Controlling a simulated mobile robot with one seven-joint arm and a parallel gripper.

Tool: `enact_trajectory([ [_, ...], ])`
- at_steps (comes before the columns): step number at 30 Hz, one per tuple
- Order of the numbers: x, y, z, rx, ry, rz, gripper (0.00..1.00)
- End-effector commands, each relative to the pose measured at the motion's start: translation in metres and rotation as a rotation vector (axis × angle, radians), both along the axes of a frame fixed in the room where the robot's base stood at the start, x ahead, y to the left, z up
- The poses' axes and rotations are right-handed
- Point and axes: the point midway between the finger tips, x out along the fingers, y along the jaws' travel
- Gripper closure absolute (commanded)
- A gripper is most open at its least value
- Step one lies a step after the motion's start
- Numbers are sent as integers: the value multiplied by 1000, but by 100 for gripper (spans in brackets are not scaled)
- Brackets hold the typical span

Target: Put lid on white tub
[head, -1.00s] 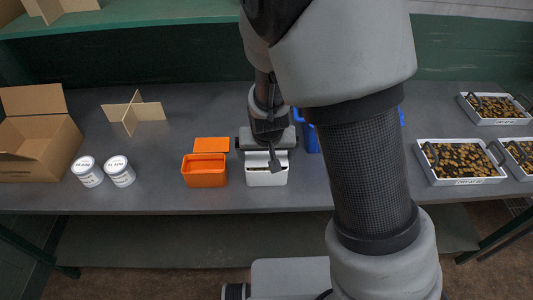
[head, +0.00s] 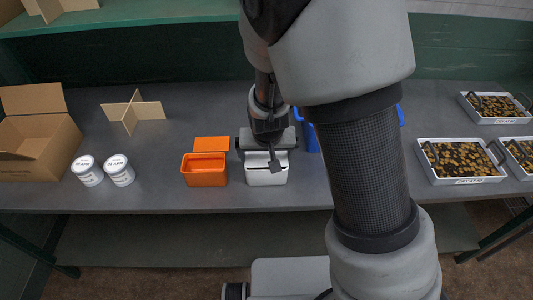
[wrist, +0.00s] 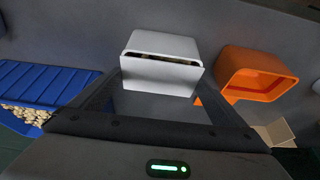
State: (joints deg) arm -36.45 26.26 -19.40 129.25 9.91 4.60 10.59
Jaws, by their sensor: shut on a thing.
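The white tub (head: 266,177) stands on the bench beneath my gripper (head: 267,152), right of an orange tub. In the wrist view the white tub (wrist: 163,45) shows a narrow dark gap along its mouth, with a little brownish content inside. Its white lid (wrist: 160,76) is at the tub's back side, tilted low over the mouth with that gap left open. My gripper's fingers (wrist: 161,78) are shut on the lid, one at each side. In the head view my arm hides part of the lid.
The orange tub (head: 204,176) stands close on the left with its lid open. A blue bin (head: 309,138) is close behind on the right. Two white jars (head: 104,171), a cardboard box (head: 36,145) and a divider (head: 132,112) are left. Trays (head: 462,163) are right.

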Motion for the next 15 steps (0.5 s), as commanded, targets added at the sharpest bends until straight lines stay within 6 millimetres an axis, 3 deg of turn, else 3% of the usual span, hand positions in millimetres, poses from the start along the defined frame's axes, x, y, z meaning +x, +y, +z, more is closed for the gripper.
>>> enact_trajectory([
  [15, 0, 0, -4, 0, 0, 0, 26],
])
